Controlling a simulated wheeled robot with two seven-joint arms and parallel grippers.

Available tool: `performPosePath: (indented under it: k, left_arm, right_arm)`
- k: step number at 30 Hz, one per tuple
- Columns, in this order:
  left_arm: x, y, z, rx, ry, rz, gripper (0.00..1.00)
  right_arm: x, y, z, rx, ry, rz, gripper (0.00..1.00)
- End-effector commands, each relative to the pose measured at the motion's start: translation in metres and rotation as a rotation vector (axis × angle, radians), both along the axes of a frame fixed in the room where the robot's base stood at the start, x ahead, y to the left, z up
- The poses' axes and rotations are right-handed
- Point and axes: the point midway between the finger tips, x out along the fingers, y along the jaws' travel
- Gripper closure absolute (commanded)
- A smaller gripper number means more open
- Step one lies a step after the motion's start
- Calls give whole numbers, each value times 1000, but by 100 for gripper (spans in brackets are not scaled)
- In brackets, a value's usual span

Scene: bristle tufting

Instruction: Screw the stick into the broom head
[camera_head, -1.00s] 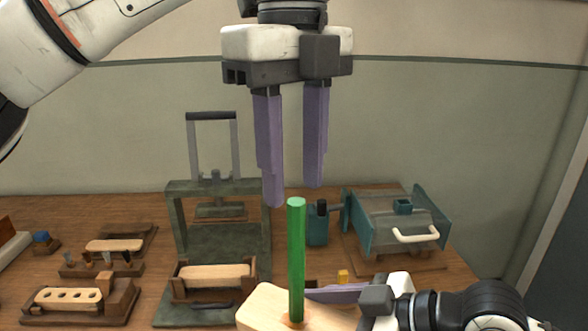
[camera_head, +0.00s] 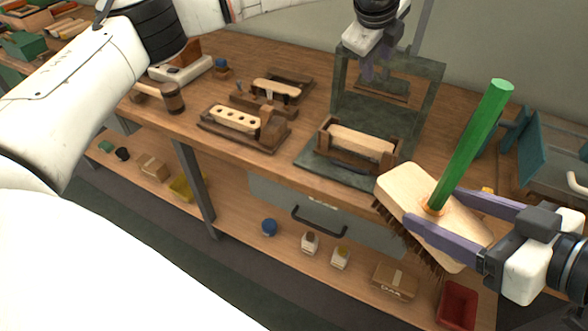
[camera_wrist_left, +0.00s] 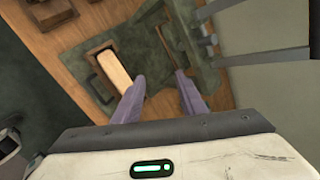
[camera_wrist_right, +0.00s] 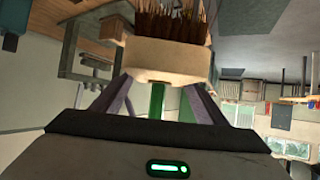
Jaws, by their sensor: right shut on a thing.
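The broom head (camera_head: 405,190) is a pale wooden block with dark bristles underneath. My right gripper (camera_head: 455,212) is shut on it and holds it in front of the bench's right part. The green stick (camera_head: 473,145) stands in the head's socket, tilted to the right in the head view. How deep it sits cannot be told. In the right wrist view the head (camera_wrist_right: 165,62) lies across my fingers with its bristles up, and part of the stick (camera_wrist_right: 157,100) shows between them. My left gripper (camera_wrist_left: 158,95) is open and empty, above the press area of the bench.
A green press frame (camera_head: 425,85) stands behind a wooden block in a cradle (camera_head: 360,143). A drilled block (camera_head: 235,118) and a mallet (camera_head: 170,97) lie further left. The lower shelf holds small boxes and a red bin (camera_head: 457,303). A teal fixture (camera_head: 530,145) stands at right.

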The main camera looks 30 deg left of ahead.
Motion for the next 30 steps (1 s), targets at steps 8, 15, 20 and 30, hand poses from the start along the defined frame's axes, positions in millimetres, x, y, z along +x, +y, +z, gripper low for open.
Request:
performPosePath:
  k: [8,15,20,30]
  left_arm:
    - [13,-87,-88,-277,-168,-105,62]
    - [-2,-138,-134,-543,-298,-132,62]
    - [-20,-151,-156,-707,-385,-121,62]
    - [-85,-132,-199,-963,-570,-69,62]
  right_arm:
    - [0,0,2,3,-3,0,96]
    - [0,0,2,3,-3,0,96]
    - [0,0,2,3,-3,0,96]
    - [0,0,2,3,-3,0,96]
